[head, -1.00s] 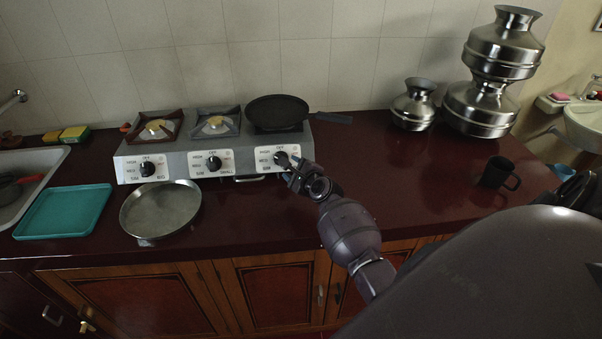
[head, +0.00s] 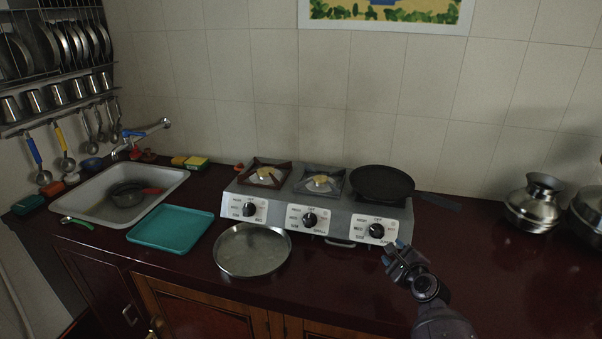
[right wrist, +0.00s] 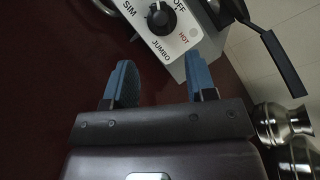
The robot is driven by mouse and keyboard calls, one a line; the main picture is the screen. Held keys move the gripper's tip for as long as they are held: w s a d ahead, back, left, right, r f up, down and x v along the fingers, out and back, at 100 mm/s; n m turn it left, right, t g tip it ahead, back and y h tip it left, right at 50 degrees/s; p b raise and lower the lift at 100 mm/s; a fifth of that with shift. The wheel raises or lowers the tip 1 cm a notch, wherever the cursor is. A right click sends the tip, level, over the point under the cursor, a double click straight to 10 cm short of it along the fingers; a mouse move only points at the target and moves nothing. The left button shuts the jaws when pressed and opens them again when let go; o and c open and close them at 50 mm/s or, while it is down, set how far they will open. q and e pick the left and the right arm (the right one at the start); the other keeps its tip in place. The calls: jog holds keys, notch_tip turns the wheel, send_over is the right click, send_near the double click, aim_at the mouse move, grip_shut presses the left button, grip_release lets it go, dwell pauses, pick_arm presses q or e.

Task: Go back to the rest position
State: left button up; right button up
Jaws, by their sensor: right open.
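My right gripper (head: 396,254) is in front of the stove's right knob, apart from it, over the dark red counter. In the right wrist view its blue fingers (right wrist: 160,85) are spread with nothing between them. The three-burner stove (head: 318,215) stands on the counter with three black knobs. The right knob (head: 377,230) also shows in the right wrist view (right wrist: 161,19), beyond the fingertips. A black flat pan (head: 382,183) sits on the right burner. My left gripper is in neither current view.
A round steel tray (head: 252,250) and a teal tray (head: 172,229) lie left of and before the stove. A sink (head: 100,207) is at the left, under a dish rack. Metal pots (head: 534,204) stand at the right. The counter (head: 490,270) between stove and pots is mostly clear.

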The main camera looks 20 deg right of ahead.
jog(key=s+a+n+b, duration=0.1)
jog(key=s+a+n, duration=0.25)
jog(key=n, duration=0.75)
jog(key=s+a+n, duration=0.3)
jog(key=a+n, duration=0.1)
jog(key=n, duration=0.7)
jog(key=s+a+f+n+g+b, duration=0.1)
jog(key=s+a+f+n+g, duration=0.1)
jog(key=s, duration=0.8)
jog(key=s+a+f+n+g+y, duration=0.1)
jog(key=s+a+f+n, duration=0.3)
jog(key=s+f, duration=0.5)
jog(key=shift+s+a+f+g+b, duration=0.2)
jog(key=shift+s+a+g+b, duration=0.2)
jog(key=shift+s+a, duration=0.6)
